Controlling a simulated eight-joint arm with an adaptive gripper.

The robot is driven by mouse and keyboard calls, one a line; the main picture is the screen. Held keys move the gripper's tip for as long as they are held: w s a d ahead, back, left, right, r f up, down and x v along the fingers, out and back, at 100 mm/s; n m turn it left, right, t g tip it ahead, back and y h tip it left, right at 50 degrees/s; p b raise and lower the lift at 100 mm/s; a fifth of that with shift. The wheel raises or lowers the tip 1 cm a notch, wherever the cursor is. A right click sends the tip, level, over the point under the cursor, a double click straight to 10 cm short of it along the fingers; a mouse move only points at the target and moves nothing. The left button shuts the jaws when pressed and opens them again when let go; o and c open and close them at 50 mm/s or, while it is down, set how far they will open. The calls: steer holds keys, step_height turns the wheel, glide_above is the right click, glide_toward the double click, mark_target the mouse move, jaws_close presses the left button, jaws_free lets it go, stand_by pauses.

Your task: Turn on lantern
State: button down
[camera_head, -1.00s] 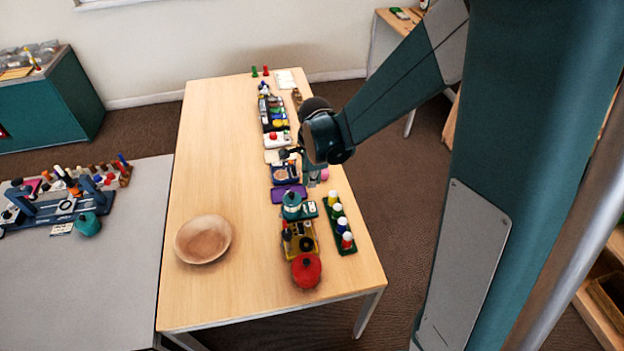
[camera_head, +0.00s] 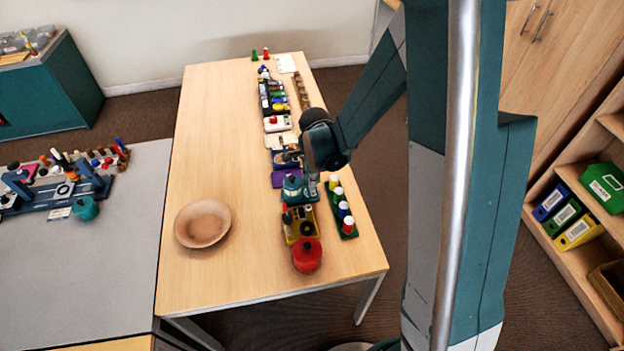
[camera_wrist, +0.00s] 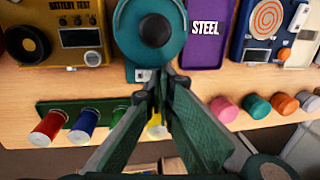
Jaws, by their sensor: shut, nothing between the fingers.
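A teal lantern (camera_head: 292,186) stands in the row of items on the wooden table, between the purple tray and the yellow box. In the wrist view the lantern (camera_wrist: 128,35) is seen from above as a round teal top with a dark centre. My gripper (camera_wrist: 162,78) is shut and empty, its fingertips together just below the lantern's round top in that picture. The fingers hide part of the lantern's base, where a small pale patch shows. In the head view my gripper (camera_head: 313,190) is low, just right of the lantern. I cannot tell whether it touches.
A purple tray marked STEEL (camera_wrist: 205,50) and a yellow battery-test box (camera_wrist: 80,58) flank the lantern. A green rack of coloured pegs (camera_head: 347,228) stands close right. A red pot (camera_head: 307,256) and wooden bowl (camera_head: 202,223) are nearer.

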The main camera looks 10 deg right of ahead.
steer(key=shift+w+f, duration=0.1)
steer(key=shift+f, duration=0.15)
stand_by(0.3)
steer(key=shift+w+f+g+b, duration=0.2)
steer(key=shift+f+g+b, duration=0.2)
steer(key=shift+g, duration=0.1)
steer(key=shift+s+r, duration=0.1)
steer(key=shift+s, duration=0.1)
steer(key=shift+s+r, duration=0.25)
steer(key=shift+s, duration=0.4)
steer(key=shift+r, duration=0.1)
step_height(320, 180, up, 14)
steer(key=w+p, duration=0.2)
steer(key=p, duration=0.2)
stand_by(0.4)
stand_by(0.3)
